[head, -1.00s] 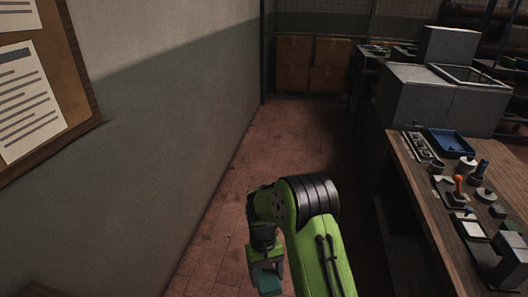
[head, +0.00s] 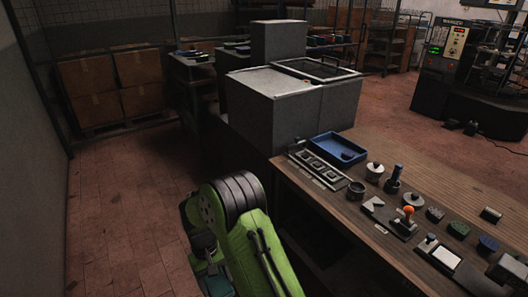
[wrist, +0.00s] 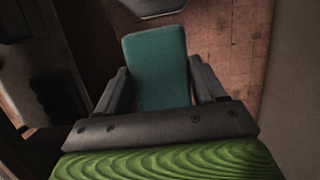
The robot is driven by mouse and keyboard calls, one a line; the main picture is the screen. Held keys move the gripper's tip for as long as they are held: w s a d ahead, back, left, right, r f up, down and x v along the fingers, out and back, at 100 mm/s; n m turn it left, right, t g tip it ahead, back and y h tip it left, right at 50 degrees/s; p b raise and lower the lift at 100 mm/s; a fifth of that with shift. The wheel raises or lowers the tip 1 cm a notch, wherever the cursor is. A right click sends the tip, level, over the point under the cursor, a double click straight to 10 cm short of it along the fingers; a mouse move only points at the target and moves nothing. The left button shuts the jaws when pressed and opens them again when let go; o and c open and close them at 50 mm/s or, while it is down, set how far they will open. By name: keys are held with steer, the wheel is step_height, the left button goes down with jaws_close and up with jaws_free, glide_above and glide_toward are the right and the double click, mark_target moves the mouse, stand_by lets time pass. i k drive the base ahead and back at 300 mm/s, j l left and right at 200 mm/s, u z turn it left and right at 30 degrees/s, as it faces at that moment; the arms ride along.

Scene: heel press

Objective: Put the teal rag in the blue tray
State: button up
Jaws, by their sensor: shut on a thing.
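The teal rag (wrist: 157,65) is a flat, block-like piece held between the two dark fingers of my gripper (wrist: 160,88) in the wrist view. In the head view my gripper (head: 210,262) hangs low at the left of the workbench, over the floor, mostly hidden by my green arm. The blue tray (head: 350,159) sits on the far left part of the bench, beside the grey cabinets. It is shallow, with a small dark patch inside. My gripper is well apart from it, nearer to me and lower in the picture.
The wooden bench (head: 440,185) holds a slotted grey rack (head: 318,168) beside the tray, plus several pots, a blue-handled tool (head: 394,178) and an orange-knobbed stamp (head: 407,215). Grey cabinets (head: 275,105) stand behind. Open tiled floor (head: 120,220) lies to the left.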

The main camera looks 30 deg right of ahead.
mark_target(324, 147)
steer(key=i+j+z, duration=0.1)
steer(key=i+z, duration=0.3)
steer(key=i+j+z, duration=0.2)
steer(key=i+z, duration=0.25)
steer(key=i+j+z, duration=0.95)
steer(key=j+z, duration=0.3)
